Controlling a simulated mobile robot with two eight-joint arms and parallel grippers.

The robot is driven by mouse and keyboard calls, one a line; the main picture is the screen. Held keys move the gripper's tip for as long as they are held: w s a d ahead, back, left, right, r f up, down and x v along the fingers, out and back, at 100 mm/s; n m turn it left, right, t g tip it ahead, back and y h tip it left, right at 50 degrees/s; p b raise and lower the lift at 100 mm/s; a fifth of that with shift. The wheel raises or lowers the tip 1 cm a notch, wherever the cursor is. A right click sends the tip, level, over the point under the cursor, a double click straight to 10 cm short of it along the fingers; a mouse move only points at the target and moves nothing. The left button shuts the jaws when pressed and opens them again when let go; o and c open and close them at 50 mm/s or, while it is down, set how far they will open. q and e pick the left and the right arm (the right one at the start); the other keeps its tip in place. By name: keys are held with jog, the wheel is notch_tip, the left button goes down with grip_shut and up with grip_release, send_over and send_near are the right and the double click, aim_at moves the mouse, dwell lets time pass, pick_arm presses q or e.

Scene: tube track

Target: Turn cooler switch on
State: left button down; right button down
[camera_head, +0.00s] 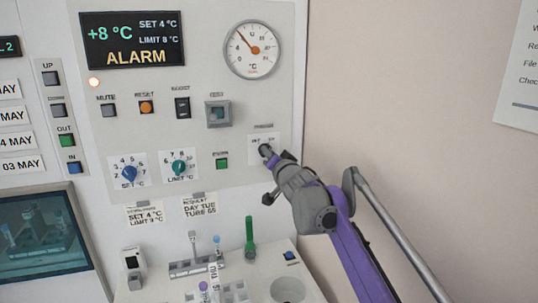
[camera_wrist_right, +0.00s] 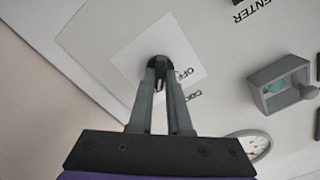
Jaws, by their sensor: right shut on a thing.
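The cooler switch (camera_head: 265,149) is a small dark knob on a white label plate at the right side of the grey control panel. My right gripper (camera_head: 270,157) reaches it from the lower right, its fingers shut on the switch. In the right wrist view the two fingers (camera_wrist_right: 160,80) close on the dark switch knob (camera_wrist_right: 158,61), with the word OFF printed beside it. The fingers hide part of the label and knob, so I cannot tell which way the switch is set. My left gripper is not in view.
The display (camera_head: 132,40) reads +8 °C and ALARM, with a lit lamp (camera_head: 94,82) below. A round gauge (camera_head: 252,50), a framed switch (camera_head: 218,114) and two blue-green dials are on the panel. Below stands a bench (camera_head: 255,268) with tubes.

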jog(key=c, duration=0.9)
grip_release()
jog(key=shift+o, duration=0.2)
jog(key=shift+s, duration=0.1)
jog(key=b+v, duration=0.2)
jog(key=v, duration=0.8)
jog(key=shift+s, duration=0.3)
jog(key=shift+d, duration=0.15)
